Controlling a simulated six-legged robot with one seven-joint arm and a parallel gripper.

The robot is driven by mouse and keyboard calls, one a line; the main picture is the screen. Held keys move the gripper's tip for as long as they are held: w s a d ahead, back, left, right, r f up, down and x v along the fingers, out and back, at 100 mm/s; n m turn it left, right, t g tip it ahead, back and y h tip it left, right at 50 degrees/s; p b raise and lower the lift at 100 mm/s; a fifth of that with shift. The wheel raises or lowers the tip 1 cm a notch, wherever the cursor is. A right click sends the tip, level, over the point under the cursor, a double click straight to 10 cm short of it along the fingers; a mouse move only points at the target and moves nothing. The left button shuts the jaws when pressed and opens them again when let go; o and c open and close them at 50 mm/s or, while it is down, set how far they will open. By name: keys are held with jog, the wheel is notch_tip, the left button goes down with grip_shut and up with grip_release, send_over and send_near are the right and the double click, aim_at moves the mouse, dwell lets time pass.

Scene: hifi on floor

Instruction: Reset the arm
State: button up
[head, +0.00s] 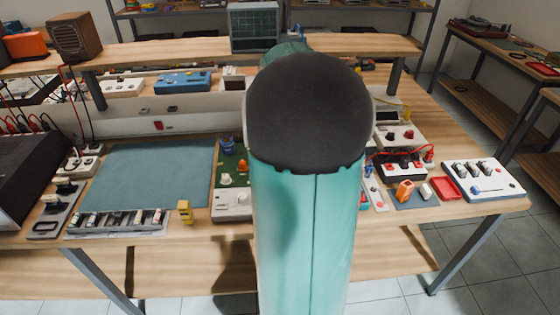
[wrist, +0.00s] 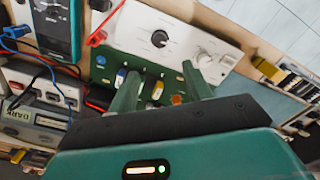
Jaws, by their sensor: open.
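My gripper (wrist: 160,72) shows in the wrist view with its two green fingers apart and nothing held between them. The fingers point toward a white panel (wrist: 178,20) with a dark dial and a pale knob, and a green board (wrist: 172,82) with small coloured parts lies around and behind them. I cannot tell whether the fingers touch the board. In the head view my teal arm with its dark rounded joint fills the middle and hides the gripper and part of the bench.
The wooden bench (head: 185,234) carries a blue-grey mat (head: 150,175), a green board (head: 231,160), a yellow block (head: 184,211), a white switch box (head: 483,178) and a red tray (head: 446,188). Tiled floor is open at right.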

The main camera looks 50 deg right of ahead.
dwell(0.4)
jog(key=w+a+r+n+t+h, duration=0.15)
jog(key=a+r, duration=0.25)
jog(key=a, duration=0.7)
jog(key=w+a+r+t, duration=0.15)
jog(key=a+r, duration=0.25)
jog(key=a, duration=0.6)
jog(key=s+a+n+t+y, duration=0.1)
jog(key=s+a, duration=0.5)
jog(key=a, duration=0.9)
jog(key=shift+a+r+t, duration=0.2)
jog(key=shift+r+t, duration=0.1)
jog(key=shift+t, duration=0.5)
jog(key=shift+y, duration=0.25)
jog(key=shift+c, duration=0.3)
jog(key=shift+s, duration=0.1)
jog(key=shift+c, duration=1.1)
jog(key=shift+d, duration=0.15)
